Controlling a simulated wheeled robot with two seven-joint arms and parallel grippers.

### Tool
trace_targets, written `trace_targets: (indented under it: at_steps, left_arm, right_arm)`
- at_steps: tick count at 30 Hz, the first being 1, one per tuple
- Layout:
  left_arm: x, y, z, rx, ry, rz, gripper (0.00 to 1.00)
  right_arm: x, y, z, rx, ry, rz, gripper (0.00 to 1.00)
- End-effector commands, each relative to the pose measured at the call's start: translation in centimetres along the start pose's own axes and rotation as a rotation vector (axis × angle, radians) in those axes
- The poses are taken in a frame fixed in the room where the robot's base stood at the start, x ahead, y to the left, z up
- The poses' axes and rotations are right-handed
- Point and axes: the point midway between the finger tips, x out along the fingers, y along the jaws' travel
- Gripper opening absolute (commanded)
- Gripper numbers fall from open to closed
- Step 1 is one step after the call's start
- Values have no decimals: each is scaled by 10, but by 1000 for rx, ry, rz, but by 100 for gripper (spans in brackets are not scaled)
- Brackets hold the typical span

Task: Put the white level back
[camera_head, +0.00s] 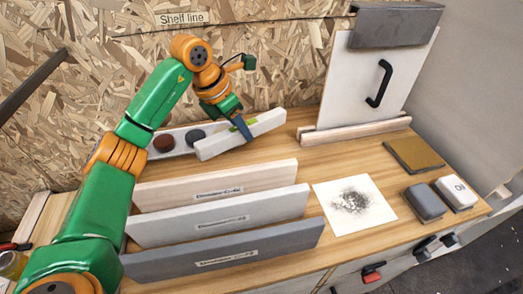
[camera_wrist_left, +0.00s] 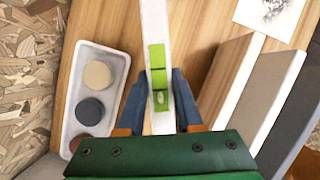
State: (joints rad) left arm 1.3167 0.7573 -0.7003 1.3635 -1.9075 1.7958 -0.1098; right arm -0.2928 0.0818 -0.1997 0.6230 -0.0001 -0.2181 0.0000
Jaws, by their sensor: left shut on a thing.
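The white level (camera_head: 218,146) is a long white bar with green vials, seen near the back wall in the head view. In the left wrist view the level (camera_wrist_left: 155,28) runs up the picture between my fingers. My left gripper (camera_head: 243,131) is shut on it near its middle, and its fingers (camera_wrist_left: 159,92) show on both sides of the bar. In the head view the level overlaps part of a white tray. I cannot tell whether it touches the bench. My right gripper is not in view.
The white tray (camera_wrist_left: 72,148) with round discs lies beside the level. Three labelled boards (camera_head: 270,172) stand in front. A speckled sheet (camera_head: 375,222), a brown pad (camera_head: 414,155) and two small blocks (camera_head: 424,203) lie right. A white panel with a black handle (camera_head: 378,84) stands behind.

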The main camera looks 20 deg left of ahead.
Motion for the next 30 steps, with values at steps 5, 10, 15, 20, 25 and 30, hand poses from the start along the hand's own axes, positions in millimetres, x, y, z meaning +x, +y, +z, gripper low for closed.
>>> trace_targets:
  at_steps: [5, 10, 15, 20, 25, 30]
  left_arm:
    - [26, -1, -12, 1, 5, -3, 0]
    - [56, -1, -24, 1, 4, -3, 0]
    - [90, -1, -38, 1, 4, -3, 0]
    - [99, -1, -41, 3, -1, -1, 0]
    - [100, 0, -42, 3, 0, -1, 0]
    - [100, 0, -42, 3, 1, -1, 64]
  right_arm:
    - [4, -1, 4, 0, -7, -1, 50]
    - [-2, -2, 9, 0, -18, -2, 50]
    - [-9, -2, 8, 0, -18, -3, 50]
    - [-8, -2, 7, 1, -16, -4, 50]
    - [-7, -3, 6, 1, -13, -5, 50]
    - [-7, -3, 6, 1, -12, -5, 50]
